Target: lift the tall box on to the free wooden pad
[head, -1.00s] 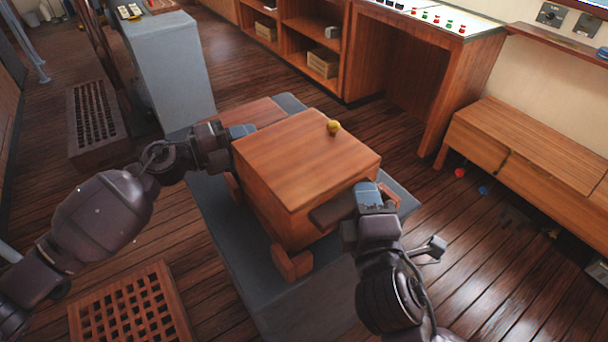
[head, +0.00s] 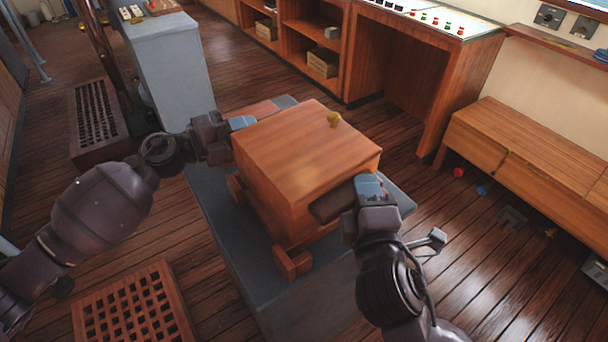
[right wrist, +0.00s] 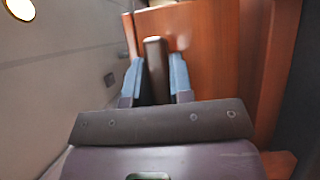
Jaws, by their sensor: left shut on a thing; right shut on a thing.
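The tall wooden box (head: 305,150), with a small brass knob (head: 333,119) on its lid, is upright over wooden corner blocks (head: 292,263) on a grey plinth (head: 225,240). I cannot tell whether its underside still touches them. A flat reddish wooden pad (head: 255,109) shows behind the box, partly hidden by it. My left gripper (head: 240,123) is shut at the box's left side; its grip is hidden. My right gripper (head: 368,188) is shut on the dark bar handle (head: 332,203) on the near right side; the right wrist view shows that handle (right wrist: 155,65) between blue fingertips.
A grey pedestal (head: 165,75) stands behind on the left. A grating (head: 135,310) lies on the floor at front left. A wooden bench (head: 530,150) and a console desk (head: 420,70) stand to the right. Small coloured pieces lie on the floor by the bench.

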